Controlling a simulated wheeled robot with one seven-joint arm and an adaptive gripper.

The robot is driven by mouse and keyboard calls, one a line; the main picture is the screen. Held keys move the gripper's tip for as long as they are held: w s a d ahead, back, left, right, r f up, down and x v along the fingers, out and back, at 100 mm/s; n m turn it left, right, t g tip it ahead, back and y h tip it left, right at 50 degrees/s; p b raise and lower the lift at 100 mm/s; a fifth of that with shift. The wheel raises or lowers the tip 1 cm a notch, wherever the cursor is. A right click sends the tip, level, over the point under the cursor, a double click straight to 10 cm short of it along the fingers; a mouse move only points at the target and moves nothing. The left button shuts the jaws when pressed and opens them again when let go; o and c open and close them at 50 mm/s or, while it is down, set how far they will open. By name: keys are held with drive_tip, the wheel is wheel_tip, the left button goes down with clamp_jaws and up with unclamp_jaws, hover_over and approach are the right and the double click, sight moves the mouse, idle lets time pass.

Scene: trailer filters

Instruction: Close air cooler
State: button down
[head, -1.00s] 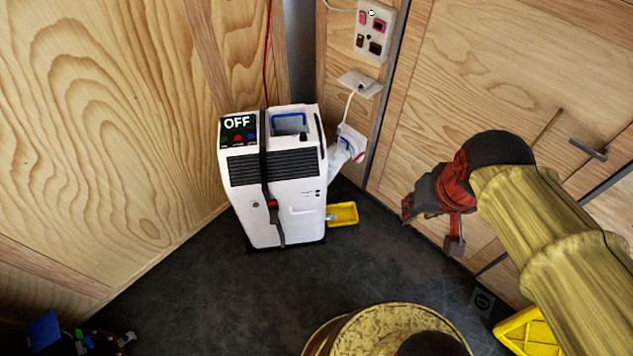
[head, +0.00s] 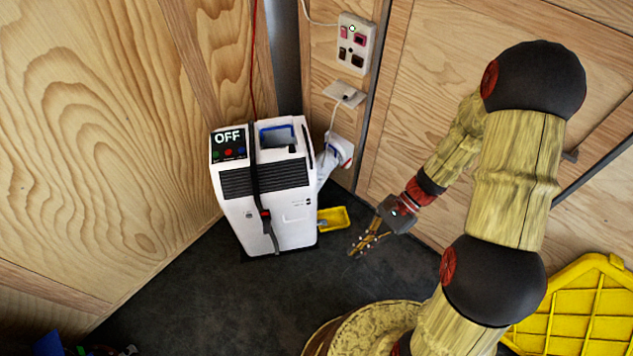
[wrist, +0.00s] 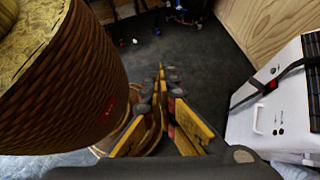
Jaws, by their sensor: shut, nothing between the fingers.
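The white air cooler (head: 280,208) stands upright in the corner, with a black vent grille and an "OFF" display. A blue-rimmed opening (head: 278,134) shows on its top. A black strap (head: 256,180) with a red buckle runs down its front. A small yellow tray-like piece (head: 333,218) is at its lower right side. My gripper (head: 356,252) is shut and empty, apart from the cooler, to its right and over the dark floor. In the wrist view my gripper's fingers (wrist: 161,75) are together, and the cooler (wrist: 280,112) is at the right, partly cut off.
A wall socket panel (head: 355,43) is above the cooler, and a white cable leads from a lower outlet (head: 345,93) to a white plug or hose end (head: 340,151). A yellow crate (head: 585,305) is at the lower right. The floor (head: 190,290) before the cooler is clear.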

drive_tip(key=w+a+f+m+t+y+p, duration=0.1)
drive_tip(key=w+a+f+m+t+y, duration=0.25)
drive_tip(key=f+m, duration=0.45)
drive_tip(key=w+a+f+m+t+y+p, duration=0.15)
drive_tip(key=w+f+m+t+y, duration=0.3)
drive_tip(key=m, duration=0.75)
drive_tip(key=w+f+m+t+h, duration=0.2)
drive_tip(key=w+m+t, duration=0.2)
drive_tip(key=w+m, duration=0.15)
wheel_tip(320, 180, up, 2)
drive_tip(key=m+t+b, duration=0.3)
drive_tip(key=m+t, duration=0.1)
drive_tip(key=m, duration=0.1)
hover_over(316, 184)
drive_tip(key=s, duration=0.4)
drive_tip(key=shift+h, duration=0.4)
